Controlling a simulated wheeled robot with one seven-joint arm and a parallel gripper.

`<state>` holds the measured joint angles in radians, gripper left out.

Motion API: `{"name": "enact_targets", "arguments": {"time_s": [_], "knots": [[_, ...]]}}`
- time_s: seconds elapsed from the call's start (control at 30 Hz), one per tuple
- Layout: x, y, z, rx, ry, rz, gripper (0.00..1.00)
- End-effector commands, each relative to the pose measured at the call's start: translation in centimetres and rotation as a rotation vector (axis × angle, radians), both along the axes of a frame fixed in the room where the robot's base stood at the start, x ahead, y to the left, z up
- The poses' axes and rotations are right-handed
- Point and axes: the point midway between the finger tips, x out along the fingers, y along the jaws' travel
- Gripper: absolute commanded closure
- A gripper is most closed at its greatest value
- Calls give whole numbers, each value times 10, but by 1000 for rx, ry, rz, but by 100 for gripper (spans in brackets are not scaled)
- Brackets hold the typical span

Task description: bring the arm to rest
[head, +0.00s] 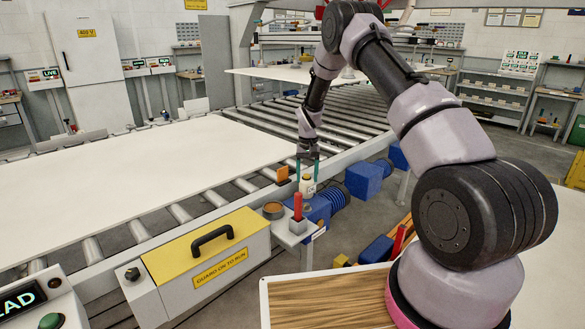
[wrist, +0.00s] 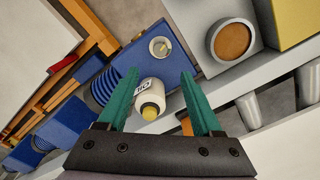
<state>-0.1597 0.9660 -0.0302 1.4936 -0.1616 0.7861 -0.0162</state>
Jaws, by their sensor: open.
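My arm reaches over the conveyor side in the head view. My gripper (head: 307,168) points down over the small shelf at the conveyor edge. In the wrist view its two teal fingers (wrist: 158,92) are spread apart. A small white bottle with a yellow cap (wrist: 150,98) shows between and below the fingers in the wrist view. It also shows under the gripper in the head view (head: 307,185). Whether the fingers touch it cannot be told.
A yellow guard box (head: 207,258) with a black handle is to the left. Blue motors (head: 366,181) lie beside the roller conveyor (head: 140,231). A white sheet (head: 140,170) covers many rollers.

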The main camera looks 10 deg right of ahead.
Motion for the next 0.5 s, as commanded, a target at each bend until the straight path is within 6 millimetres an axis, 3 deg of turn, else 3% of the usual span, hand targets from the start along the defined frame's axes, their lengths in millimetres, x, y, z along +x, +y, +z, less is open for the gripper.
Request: {"name": "enact_targets", "arguments": {"time_s": [0.13, 0.27, 0.5], "knots": [[-3, -5, 64, 19, -49, -27, 33], [-19, -12, 139, 45, -104, -59, 33], [-75, -27, 258, 93, -202, -116, 33]]}}
